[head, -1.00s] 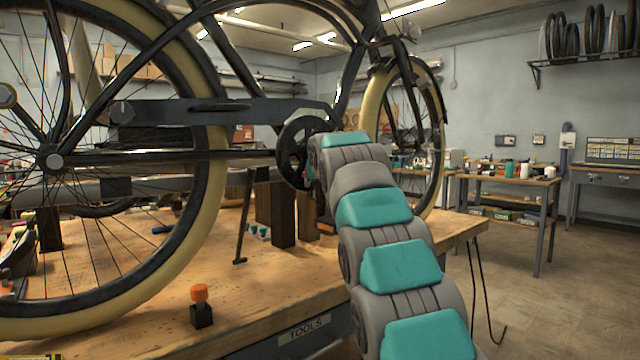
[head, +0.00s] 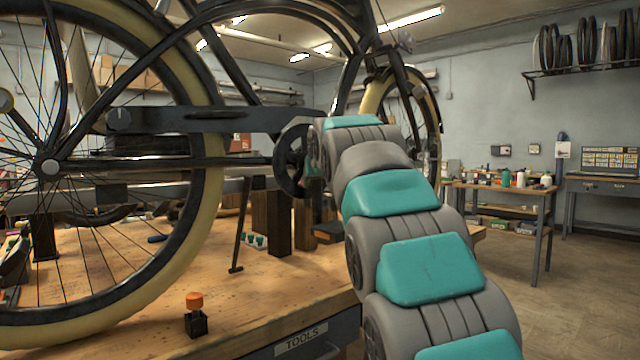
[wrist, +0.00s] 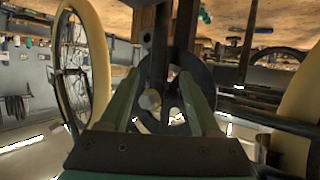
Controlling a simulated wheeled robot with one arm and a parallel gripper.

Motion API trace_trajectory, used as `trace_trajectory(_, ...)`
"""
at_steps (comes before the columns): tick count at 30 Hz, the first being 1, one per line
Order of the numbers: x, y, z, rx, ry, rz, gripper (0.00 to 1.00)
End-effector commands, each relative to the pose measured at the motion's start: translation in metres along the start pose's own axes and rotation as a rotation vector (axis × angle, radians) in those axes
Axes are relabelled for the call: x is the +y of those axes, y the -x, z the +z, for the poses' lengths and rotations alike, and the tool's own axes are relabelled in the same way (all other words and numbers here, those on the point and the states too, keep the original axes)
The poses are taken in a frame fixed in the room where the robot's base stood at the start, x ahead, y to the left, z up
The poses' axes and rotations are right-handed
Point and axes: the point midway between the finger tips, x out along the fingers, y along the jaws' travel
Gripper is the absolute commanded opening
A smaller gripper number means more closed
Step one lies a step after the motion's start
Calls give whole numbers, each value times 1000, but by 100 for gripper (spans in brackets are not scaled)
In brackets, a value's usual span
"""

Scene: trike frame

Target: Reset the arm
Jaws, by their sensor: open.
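My gripper (wrist: 160,108) is open in the wrist view, its two green fingers pointing at the crank area of the trike frame. A dark round chainring (wrist: 178,92) and a pale bolt-like end (wrist: 150,99) show between and behind the fingers. I cannot tell whether the fingers touch anything. In the head view my arm reaches over the workbench toward the chainring (head: 290,160), and its own links hide most of the gripper. The trike frame (head: 200,120) stands over the bench with a large cream-tyred wheel (head: 208,230) at the left.
The wooden workbench (head: 110,300) holds dark wooden blocks (head: 278,222), a small orange-topped piece (head: 195,302) and a thin stand (head: 240,225). A side table (head: 500,188) with bottles stands at the right back. The floor (head: 560,290) at the right is open.

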Motion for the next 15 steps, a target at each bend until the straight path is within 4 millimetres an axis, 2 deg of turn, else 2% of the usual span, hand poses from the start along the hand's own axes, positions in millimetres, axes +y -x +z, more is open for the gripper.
trace_trajectory(5,4,2,11,-27,-1,6,64)
trace_trajectory(8,12,5,39,-96,-5,18,64)
trace_trajectory(11,23,16,80,-194,-10,34,64)
trace_trajectory(15,38,37,150,-349,-20,51,64)
